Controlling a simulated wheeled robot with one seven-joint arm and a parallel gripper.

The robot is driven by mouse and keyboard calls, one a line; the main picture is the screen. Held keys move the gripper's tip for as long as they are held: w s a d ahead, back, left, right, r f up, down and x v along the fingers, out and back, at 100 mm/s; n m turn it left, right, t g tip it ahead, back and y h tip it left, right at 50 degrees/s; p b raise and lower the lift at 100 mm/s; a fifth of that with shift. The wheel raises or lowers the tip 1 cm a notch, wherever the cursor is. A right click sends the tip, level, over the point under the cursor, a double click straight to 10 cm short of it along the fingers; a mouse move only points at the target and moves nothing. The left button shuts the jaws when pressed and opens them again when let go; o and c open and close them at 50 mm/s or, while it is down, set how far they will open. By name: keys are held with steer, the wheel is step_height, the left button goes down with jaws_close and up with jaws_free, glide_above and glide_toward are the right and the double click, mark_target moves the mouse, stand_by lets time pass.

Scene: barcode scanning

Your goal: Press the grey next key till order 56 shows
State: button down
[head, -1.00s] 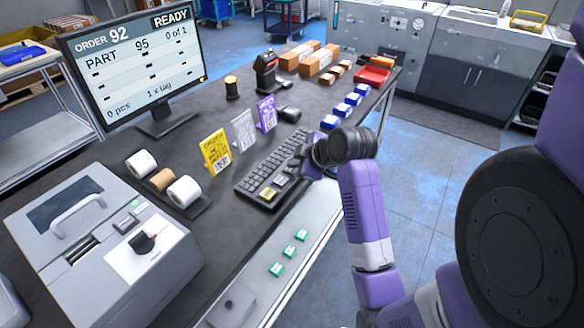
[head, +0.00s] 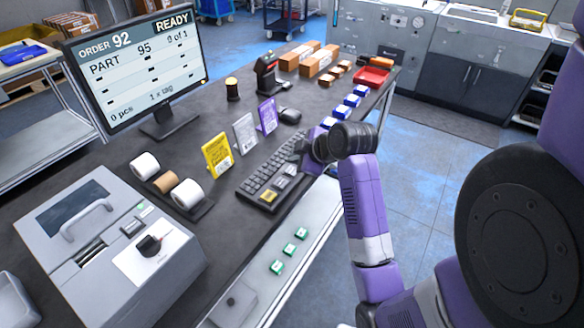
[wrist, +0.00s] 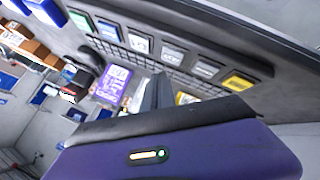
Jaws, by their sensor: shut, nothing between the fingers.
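The monitor (head: 135,68) reads ORDER 92, PART 95, 0 of 1 and READY. The black keyboard (head: 262,180) lies along the near edge of the bench, with a row of larger keys on its near side. In the head view a yellow key (head: 268,196) and a grey key (head: 280,183) show beside my gripper. The wrist view shows several grey keys (wrist: 172,54) between a green key (wrist: 80,20) and the yellow key (wrist: 238,82); their labels are too blurred to read. My gripper (head: 302,148) is shut and empty over the keyboard's far end. Its fingers (wrist: 158,90) point towards the keyboard; contact cannot be told.
Yellow, white and purple code cards (head: 244,132) stand behind the keyboard. Label rolls (head: 168,182) and a grey machine (head: 105,235) are at left. Blue boxes (head: 353,100) and a red tray (head: 372,77) lie beyond my gripper. Green tags (head: 289,248) lie on the lower shelf.

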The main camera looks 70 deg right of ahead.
mark_target(294, 173)
steer(key=shift+r+p, duration=1.55)
steer(key=shift+r, duration=0.45)
steer(key=shift+f, duration=0.1)
